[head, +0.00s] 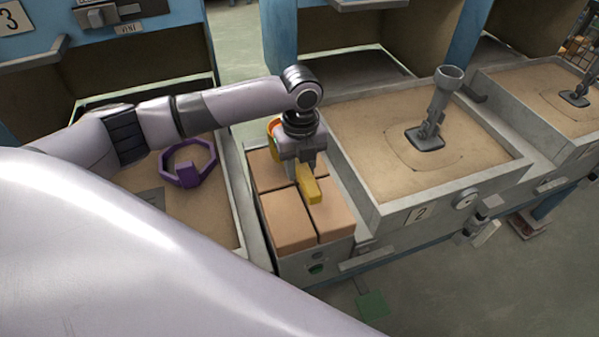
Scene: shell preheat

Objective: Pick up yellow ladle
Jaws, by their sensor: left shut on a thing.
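The yellow ladle (309,187) shows as a yellow bar between the fingers of my left gripper (306,178). The gripper points down and is shut on it, over the brown blocks in the grey bin. How far the ladle is above the blocks I cannot tell. An orange and green rounded piece shows behind the gripper, partly hidden by it; whether it belongs to the ladle I cannot tell. My right gripper is not in view.
Brown blocks (288,221) fill the grey bin (315,266). Left of it, a purple ring-shaped thing (187,171) lies on a sandy tray. Right, a sand tray marked 2 (420,214) holds a grey upright fixture (436,110). Blue posts (335,42) stand behind.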

